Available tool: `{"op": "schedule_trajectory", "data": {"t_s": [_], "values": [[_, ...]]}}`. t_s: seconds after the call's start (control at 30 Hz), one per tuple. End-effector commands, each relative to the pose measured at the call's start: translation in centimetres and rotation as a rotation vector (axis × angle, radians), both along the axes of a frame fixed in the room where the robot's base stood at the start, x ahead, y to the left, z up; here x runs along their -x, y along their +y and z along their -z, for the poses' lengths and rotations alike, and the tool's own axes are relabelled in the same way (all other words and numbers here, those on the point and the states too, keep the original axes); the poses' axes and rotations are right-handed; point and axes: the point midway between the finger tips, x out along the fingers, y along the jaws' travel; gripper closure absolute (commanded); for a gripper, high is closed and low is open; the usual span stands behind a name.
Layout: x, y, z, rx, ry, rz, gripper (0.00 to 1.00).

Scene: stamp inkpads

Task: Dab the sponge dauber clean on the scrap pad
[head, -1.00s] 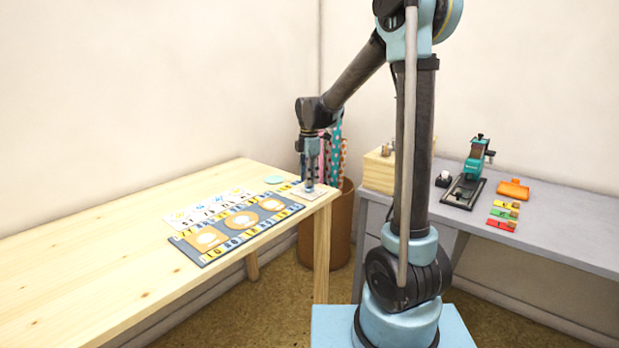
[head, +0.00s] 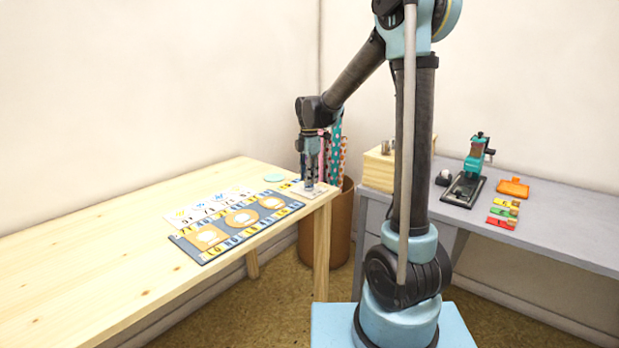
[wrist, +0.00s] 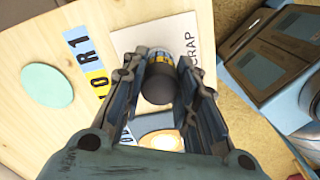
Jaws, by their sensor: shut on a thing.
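My gripper (wrist: 160,85) is shut on the sponge dauber (wrist: 159,84), a dark cylinder with a yellow and blue band, held between the two fingers. The white scrap pad (wrist: 124,40), with the word SCRAP on it, lies under the dauber near the table corner. In the head view, my gripper (head: 309,184) points straight down over the scrap pad (head: 326,190). The dauber's lower end is hidden, so I cannot tell if it touches the pad.
A grey board (head: 183,242) with tan ovals and lettered tiles lies left of the pad. A pale green disc (head: 275,178) lies behind. A bin of paper rolls (head: 345,205) stands beside the table. The grey desk (head: 570,236) at right holds a stamping press (head: 466,185).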

Motion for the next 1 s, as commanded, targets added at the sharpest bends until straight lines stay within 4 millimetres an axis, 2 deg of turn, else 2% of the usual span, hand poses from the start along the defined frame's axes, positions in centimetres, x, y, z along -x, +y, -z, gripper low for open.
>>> {"op": "schedule_trajectory", "data": {"t_s": [1.0], "values": [[0.0,0.0,-1.5,0.000,0.000,0.000,0.90]]}}
